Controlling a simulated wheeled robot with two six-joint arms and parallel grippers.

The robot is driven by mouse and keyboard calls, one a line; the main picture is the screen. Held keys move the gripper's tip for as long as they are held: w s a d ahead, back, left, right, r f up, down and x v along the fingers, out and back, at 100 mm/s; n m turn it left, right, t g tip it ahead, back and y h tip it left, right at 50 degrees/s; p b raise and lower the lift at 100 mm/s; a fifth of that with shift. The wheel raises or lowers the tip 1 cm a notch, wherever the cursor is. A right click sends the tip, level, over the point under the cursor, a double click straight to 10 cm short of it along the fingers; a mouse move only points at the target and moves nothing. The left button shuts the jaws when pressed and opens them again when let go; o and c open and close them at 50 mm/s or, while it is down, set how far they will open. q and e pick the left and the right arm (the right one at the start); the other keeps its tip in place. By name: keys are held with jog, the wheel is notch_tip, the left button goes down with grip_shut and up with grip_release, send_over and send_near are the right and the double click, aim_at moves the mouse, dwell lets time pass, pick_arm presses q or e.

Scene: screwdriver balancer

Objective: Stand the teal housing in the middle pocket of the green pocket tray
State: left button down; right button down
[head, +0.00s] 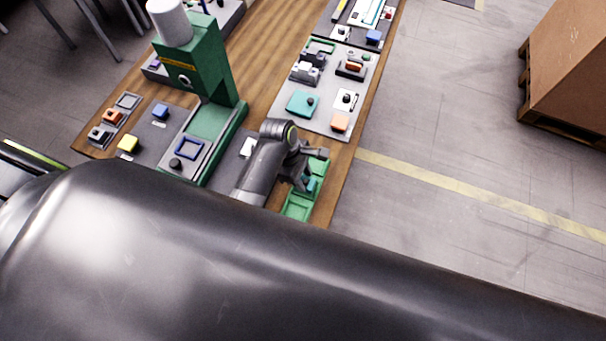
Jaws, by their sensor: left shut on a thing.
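The green pocket tray (296,209) lies near the right edge of the wooden table, partly covered by my left arm and gripper. My left gripper (307,178) is over the tray and shut on a small teal piece, the teal housing (311,184), which shows only in part between the fingers. The housing is at the tray's middle part; I cannot tell whether it touches the pocket floor. The near end of the tray shows an empty green pocket. My right gripper is not in view.
A green press (209,66) with a white cylinder on top stands left of my gripper. A large dark part of my own body covers the foreground.

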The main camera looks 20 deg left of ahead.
pick_arm(q)
jog(key=shift+f, duration=0.7)
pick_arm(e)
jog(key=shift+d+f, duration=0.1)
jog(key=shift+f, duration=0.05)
pick_arm(q)
jog(key=c, duration=0.9)
grip_release()
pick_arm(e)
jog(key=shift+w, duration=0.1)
pick_arm(q)
jog(key=shift+o, duration=0.2)
jog(key=shift+r, duration=0.1)
